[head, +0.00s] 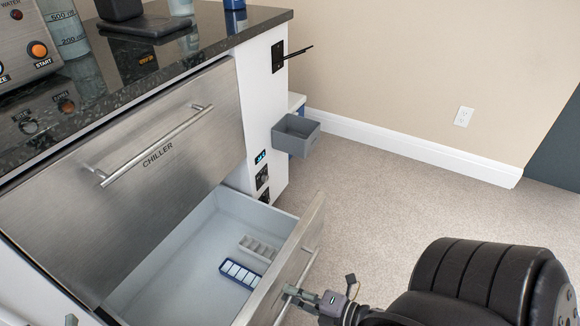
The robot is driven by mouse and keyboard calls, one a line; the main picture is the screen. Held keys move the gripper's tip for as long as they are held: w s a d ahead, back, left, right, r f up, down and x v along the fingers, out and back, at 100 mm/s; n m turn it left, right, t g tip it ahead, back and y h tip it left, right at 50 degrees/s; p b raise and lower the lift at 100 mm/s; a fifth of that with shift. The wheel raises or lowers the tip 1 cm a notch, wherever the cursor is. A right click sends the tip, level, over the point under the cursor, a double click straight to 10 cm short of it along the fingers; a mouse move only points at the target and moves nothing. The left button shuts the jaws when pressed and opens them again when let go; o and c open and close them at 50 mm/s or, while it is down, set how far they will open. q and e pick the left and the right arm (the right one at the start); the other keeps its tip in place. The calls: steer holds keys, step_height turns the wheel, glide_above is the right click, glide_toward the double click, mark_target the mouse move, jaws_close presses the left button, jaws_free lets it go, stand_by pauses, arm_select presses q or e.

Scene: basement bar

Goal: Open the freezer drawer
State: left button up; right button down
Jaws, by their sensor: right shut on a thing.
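The lower drawer (190,261), which I take for the freezer drawer though its label is not visible, is pulled well out below the closed chiller drawer (140,165). Its steel front faces right, with a bar handle (306,268) on it. My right gripper (300,294) is at the near part of this handle and is shut on it. Inside the drawer lie a blue rack with white cells (240,274) and a pale grey divided rack (258,248). A small dark tip at the bottom left edge may be my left gripper (71,320); its fingers are cut off.
A dark stone counter (210,38) above holds a machine and a beaker. A grey open bin (297,135) sticks out from the cabinet's side. Carpet (400,190) is clear behind the drawer.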

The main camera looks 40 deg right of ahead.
steer(key=c, duration=1.7)
jaws_free()
steer(key=shift+o, duration=0.2)
steer(key=v, duration=1.2)
steer(key=shift+f, duration=0.1)
